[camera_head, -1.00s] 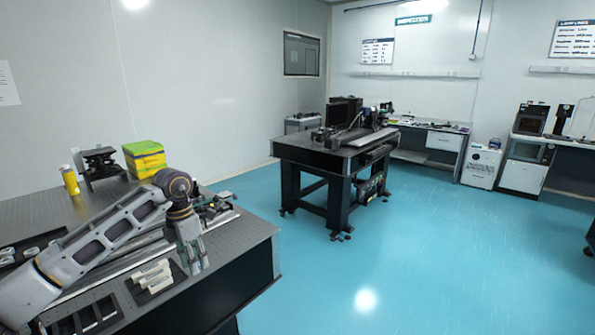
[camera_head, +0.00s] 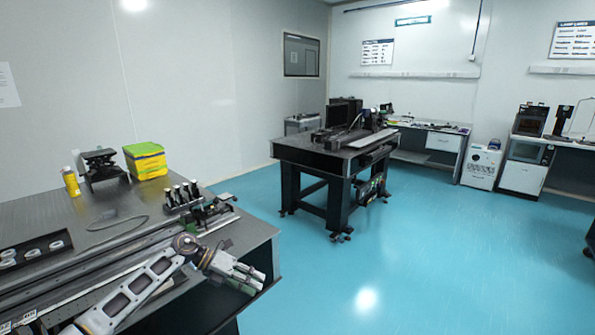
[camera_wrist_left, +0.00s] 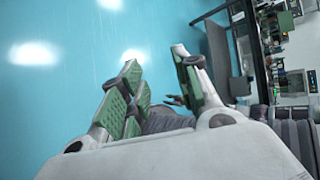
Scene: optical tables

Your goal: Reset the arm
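My left arm (camera_head: 150,285) reaches in from the lower left of the head view, low over the front edge of the near optical table (camera_head: 110,207). My left gripper (camera_head: 254,279) is at the table's front right corner, pointing right and beyond the edge. In the left wrist view the gripper (camera_wrist_left: 158,66) has its green-padded fingers apart, with nothing between them. Blue floor shows beyond the fingertips. My right gripper is in neither view.
On the near table are a yellow-green box (camera_head: 146,160), a yellow bottle (camera_head: 70,182), a dark lift stand (camera_head: 101,167), a tray with white rings (camera_head: 35,250) and small posts (camera_head: 182,196). Another optical table (camera_head: 325,160) stands beyond open blue floor (camera_head: 420,250).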

